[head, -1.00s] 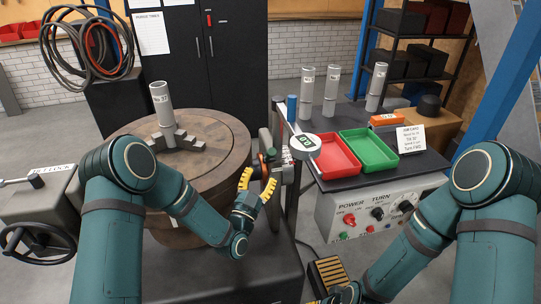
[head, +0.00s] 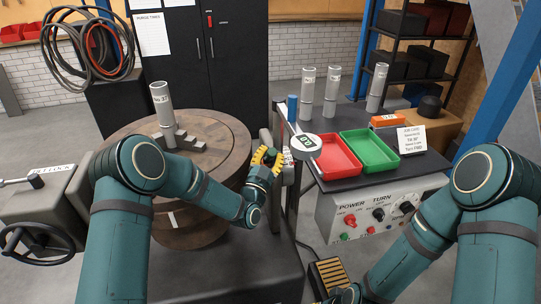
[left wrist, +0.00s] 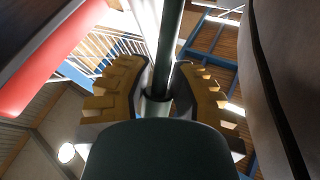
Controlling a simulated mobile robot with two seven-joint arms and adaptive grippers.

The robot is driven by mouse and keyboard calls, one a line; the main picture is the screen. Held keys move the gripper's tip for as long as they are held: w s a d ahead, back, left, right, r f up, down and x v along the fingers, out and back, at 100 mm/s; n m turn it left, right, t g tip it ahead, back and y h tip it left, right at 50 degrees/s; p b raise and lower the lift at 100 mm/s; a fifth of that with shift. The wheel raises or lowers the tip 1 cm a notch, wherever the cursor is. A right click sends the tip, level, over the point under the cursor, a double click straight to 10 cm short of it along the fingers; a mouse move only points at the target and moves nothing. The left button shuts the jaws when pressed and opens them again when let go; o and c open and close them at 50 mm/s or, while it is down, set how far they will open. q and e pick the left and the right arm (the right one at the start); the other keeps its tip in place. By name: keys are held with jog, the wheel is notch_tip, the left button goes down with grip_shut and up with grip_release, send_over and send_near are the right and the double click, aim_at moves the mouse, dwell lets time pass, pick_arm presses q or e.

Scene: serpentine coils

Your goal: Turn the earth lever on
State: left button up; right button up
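The bench holds a red tray (head: 337,156), a green tray (head: 369,150) and grey cylinders. A round white sign (head: 305,142) is at its left edge. A control panel (head: 375,213) faces front. The round table (head: 215,145) is close on the gripper's left. A striped pedal (head: 328,273) lies below.

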pick_arm(q)
grip_shut()
jog(key=shift+w+r+n+g, duration=0.25)
jog(key=shift+r+n+g, duration=0.05)
jog(key=shift+w+a+r+n+g+y+p, duration=0.2)
jog(key=shift+w+r+n+g+y+p, duration=0.2)
jog(key=shift+w+n+g+y+p, duration=0.25)
jog(key=shift+w+a+r+n+g+y+p, duration=0.2)
jog(key=shift+w+n+g+y+p, duration=0.2)
jog(key=shift+n+g, duration=0.2)
jog(key=shift+w+a+f+n+g, duration=0.15)
jog(key=shift+w+n+g, duration=0.2)
jog(key=shift+g, duration=0.3)
jog(key=o, duration=0.7)
grip_release()
jog(key=shift+s, duration=0.15)
